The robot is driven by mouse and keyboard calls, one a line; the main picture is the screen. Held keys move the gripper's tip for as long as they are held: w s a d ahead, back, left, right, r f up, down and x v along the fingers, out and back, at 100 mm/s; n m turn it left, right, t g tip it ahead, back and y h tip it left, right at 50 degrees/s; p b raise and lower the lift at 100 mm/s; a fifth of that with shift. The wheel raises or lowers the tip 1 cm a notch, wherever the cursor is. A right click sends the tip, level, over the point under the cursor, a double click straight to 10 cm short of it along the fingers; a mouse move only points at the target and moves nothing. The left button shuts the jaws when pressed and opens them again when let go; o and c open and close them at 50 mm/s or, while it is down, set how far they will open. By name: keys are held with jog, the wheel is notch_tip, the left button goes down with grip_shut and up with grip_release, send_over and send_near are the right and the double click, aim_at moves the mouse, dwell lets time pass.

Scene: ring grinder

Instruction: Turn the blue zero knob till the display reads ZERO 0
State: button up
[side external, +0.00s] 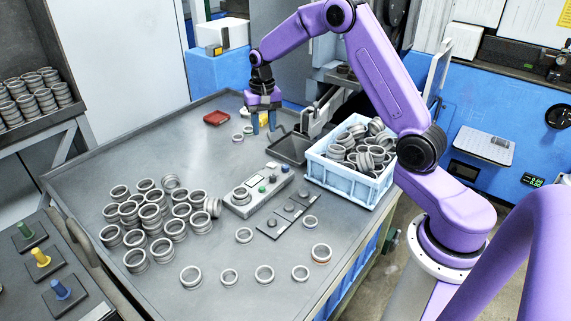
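My gripper (263,122) hangs pointing down over the far part of the table, behind the grey gauge box. My gripper is well apart from the knob. The pale panel (257,181) may be the display; its reading is too small to make out.
Many metal rings (150,212) stand left of the box, with several loose ones in front. A light-blue crate (345,178) full of rings stands right. A grey tray (288,149) and a red dish (216,118) lie at the back. A dark strip (288,214) lies beside the box.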

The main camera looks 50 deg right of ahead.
aim_at(285, 166)
jog(key=w+d+f+m, duration=0.1)
jog(key=d+f+m, duration=0.15)
jog(key=d, duration=0.35)
jog(key=w+d+f+m, duration=0.1)
jog(key=d+f+m, duration=0.15)
jog(key=d, duration=0.45)
notch_tip(285, 166, down, 18)
jog(key=shift+a+r, duration=0.1)
grip_shut()
